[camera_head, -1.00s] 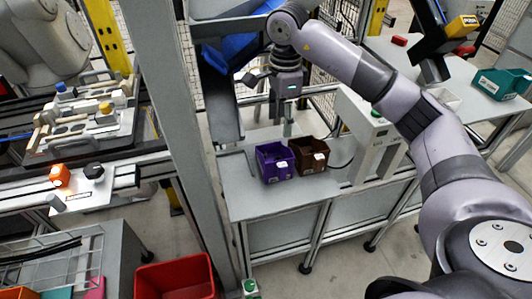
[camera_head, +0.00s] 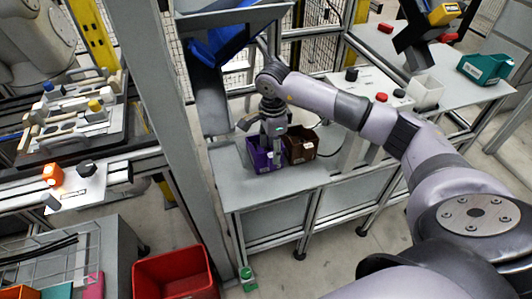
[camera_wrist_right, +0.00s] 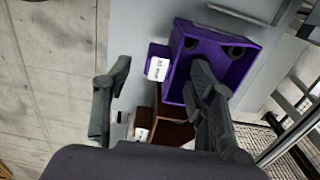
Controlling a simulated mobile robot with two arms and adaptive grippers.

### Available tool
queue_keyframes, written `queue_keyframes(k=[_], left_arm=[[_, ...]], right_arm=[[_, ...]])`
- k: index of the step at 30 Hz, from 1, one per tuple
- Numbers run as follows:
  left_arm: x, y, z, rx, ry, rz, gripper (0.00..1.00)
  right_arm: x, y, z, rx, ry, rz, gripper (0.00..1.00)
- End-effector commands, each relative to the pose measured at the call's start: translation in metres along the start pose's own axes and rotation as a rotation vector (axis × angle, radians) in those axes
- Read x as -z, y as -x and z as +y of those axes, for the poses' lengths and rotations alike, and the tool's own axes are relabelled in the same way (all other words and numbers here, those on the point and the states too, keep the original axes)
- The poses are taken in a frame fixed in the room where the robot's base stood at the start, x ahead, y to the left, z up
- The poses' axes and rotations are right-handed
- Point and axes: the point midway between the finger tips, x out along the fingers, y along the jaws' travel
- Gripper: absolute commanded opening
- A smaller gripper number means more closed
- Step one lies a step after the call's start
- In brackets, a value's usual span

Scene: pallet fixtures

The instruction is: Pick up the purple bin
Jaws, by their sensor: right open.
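The purple bin (camera_head: 254,161) stands on the grey table, with a white label on its front. It also shows in the right wrist view (camera_wrist_right: 241,72), open side toward the camera. My right gripper (camera_head: 276,158) is down at the purple bin. In the wrist view the right gripper (camera_wrist_right: 160,72) is open, with one finger over the bin's interior and the other outside, beyond the labelled wall. That wall lies between the fingers and nothing is gripped. Contact with the bin cannot be told. My left gripper is not in view.
A brown bin (camera_head: 301,146) stands close beside the purple bin. A grey post (camera_head: 178,120) rises left of the table (camera_head: 232,188). A blue bin (camera_head: 222,42) lies on a chute behind. A red bin (camera_head: 172,276) is on the floor; a teal bin (camera_head: 485,68) is far right.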

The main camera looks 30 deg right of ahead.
Motion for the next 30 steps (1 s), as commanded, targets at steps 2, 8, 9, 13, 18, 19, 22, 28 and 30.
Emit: queue_keyframes(k=[2,8,9,13,18,19,22,28,30], left_arm=[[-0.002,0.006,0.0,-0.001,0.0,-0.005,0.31],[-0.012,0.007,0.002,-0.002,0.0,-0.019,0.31],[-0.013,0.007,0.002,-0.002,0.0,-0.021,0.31],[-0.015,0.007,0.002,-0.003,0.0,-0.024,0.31],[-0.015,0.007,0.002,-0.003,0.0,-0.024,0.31],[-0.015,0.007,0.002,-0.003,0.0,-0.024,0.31],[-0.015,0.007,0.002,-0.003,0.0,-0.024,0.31],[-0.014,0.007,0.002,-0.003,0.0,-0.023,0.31],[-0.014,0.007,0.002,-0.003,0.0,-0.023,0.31]], right_arm=[[0.002,-0.012,0.001,-0.006,-0.001,0.0,0.52],[0.001,-0.032,0.0,-0.002,0.0,0.0,0.52],[0.001,-0.033,0.0,-0.001,0.0,0.0,0.52],[0.001,-0.033,0.0,0.0,0.0,0.0,0.52],[0.001,-0.033,0.0,0.0,0.0,0.0,0.44],[0.001,-0.033,0.0,0.0,0.0,0.0,0.42],[0.001,-0.033,0.0,-0.001,0.0,0.0,0.36],[0.001,-0.032,0.0,-0.001,0.0,0.0,0.22],[0.001,-0.032,0.0,-0.001,0.0,0.0,0.18]])
